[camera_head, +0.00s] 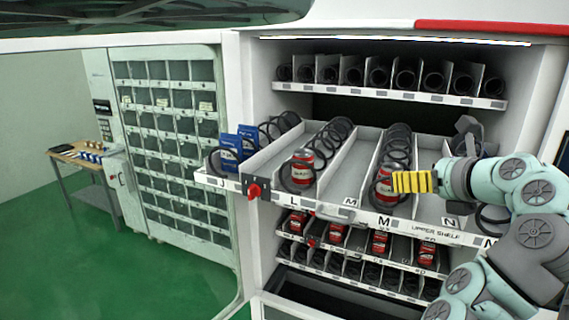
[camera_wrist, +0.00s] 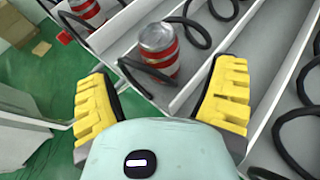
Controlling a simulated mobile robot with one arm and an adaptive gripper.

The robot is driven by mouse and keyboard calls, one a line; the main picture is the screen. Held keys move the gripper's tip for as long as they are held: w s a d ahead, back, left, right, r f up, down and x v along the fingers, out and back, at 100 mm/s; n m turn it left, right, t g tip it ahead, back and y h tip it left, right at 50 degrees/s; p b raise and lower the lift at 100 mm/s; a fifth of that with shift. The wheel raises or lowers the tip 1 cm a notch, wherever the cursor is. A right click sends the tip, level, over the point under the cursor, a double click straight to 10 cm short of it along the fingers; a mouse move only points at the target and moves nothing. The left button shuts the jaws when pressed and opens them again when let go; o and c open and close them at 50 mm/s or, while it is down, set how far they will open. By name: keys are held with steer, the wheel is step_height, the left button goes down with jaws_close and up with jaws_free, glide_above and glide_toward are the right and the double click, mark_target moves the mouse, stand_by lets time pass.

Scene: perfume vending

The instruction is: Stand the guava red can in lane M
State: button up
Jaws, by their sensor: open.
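A red can with a silver top (camera_head: 384,185) stands upright at the front of a coil lane above a large M label (camera_head: 384,221). My gripper (camera_head: 412,182) has yellow fingers and is beside this can, partly covering it. In the wrist view the open fingers (camera_wrist: 164,88) are spread wide, with a can (camera_wrist: 158,55) standing ahead between them and a dark coil around its lower part. A similar red can (camera_head: 302,168) stands in the lane above the L label. It also shows in the wrist view (camera_wrist: 88,12). I cannot read the flavour names.
The pulled-out shelf (camera_head: 352,165) has thin dividers, and the lane between the two cans looks empty. Blue packs (camera_head: 230,150) stand at its left end, near a red knob (camera_head: 254,191). Lower shelves hold several red items (camera_head: 380,241). Lockers (camera_head: 165,130) and a table (camera_head: 85,152) are at left.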

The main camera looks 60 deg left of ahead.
steer(key=shift+p+v, duration=1.05)
steer(key=shift+v, duration=1.5)
steer(key=shift+r, duration=0.15)
